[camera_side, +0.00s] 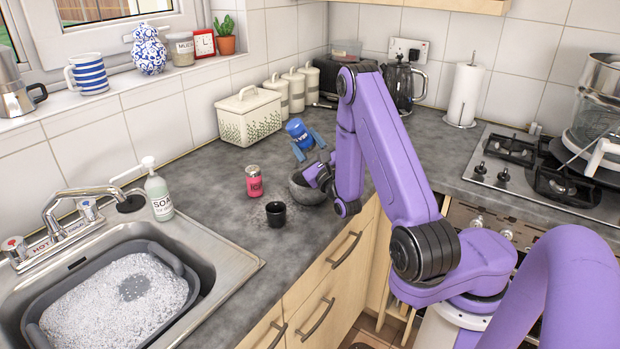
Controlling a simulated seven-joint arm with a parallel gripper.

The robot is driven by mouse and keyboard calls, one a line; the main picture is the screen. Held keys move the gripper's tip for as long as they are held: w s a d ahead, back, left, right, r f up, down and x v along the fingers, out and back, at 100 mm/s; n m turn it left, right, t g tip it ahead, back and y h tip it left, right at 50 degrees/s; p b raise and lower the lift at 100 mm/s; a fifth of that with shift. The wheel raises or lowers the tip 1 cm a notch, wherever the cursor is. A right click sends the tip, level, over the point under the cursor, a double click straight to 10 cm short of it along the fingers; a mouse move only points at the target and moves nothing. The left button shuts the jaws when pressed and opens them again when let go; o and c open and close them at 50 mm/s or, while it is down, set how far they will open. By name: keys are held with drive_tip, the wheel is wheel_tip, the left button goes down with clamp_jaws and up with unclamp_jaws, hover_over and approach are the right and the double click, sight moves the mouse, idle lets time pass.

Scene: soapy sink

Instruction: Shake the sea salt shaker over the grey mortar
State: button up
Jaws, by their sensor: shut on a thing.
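A blue shaker (299,131) with a pale label band is held tilted in the air; its lettering is too small to read surely. My gripper (307,144), with blue fingers, is shut on it. The grey mortar (300,192) sits on the worktop near the front edge, just below the gripper in the picture. I cannot tell whether the shaker is directly over the bowl.
A pink shaker (254,182) and a small black cup (276,214) stand left of the mortar. A cream lidded crock (249,116) and canisters (294,87) stand behind. A soap bottle (159,195) and the sink (228,270) are left. The hob (520,180) is right.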

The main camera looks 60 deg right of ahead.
drive_tip(key=shift+r, duration=0.4)
drive_tip(key=shift+f, duration=1.75)
drive_tip(key=shift+r, duration=1.75)
